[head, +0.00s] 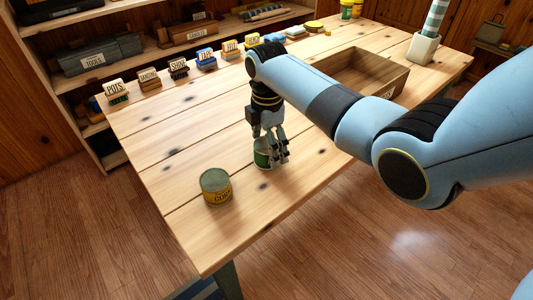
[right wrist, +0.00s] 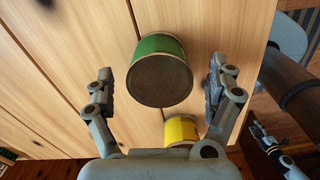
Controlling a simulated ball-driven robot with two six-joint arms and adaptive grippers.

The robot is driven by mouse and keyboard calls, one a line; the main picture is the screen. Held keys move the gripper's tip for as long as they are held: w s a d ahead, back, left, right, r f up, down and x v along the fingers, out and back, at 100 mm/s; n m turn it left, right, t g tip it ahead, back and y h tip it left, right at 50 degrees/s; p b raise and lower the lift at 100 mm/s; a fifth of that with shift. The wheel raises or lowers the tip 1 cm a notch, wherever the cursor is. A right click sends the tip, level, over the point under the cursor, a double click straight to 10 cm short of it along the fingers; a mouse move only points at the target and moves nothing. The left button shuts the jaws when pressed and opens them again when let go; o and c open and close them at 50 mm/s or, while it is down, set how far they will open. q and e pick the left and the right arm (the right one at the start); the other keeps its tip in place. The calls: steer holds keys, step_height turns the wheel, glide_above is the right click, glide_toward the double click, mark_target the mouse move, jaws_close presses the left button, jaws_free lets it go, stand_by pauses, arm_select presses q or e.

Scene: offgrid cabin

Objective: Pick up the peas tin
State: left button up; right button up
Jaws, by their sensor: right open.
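A green tin (head: 262,157), with no readable label, stands on the wooden table (head: 170,150). My right gripper (head: 276,153) points down at it and partly hides it in the head view. In the right wrist view the green tin (right wrist: 160,70) lies between the two spread fingers of the right gripper (right wrist: 159,83), with a gap on both sides. A yellow corn tin (head: 217,190) stands nearer the front edge; it also shows in the wrist view (right wrist: 181,130). What looks like my left gripper (right wrist: 262,135) shows small at the wrist view's lower right, its jaws unclear.
Several labelled holders line the table's back edge, among them a POTS one (head: 116,92). An open wooden crate (head: 385,72) stands behind my right arm, and a white pot (head: 423,48) is at the far right. The table left of the tins is clear.

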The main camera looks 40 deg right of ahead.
step_height(320, 180, down, 2)
steer(key=shift+a, duration=0.1)
steer(key=shift+c, duration=0.4)
steer(key=c, duration=1.3)
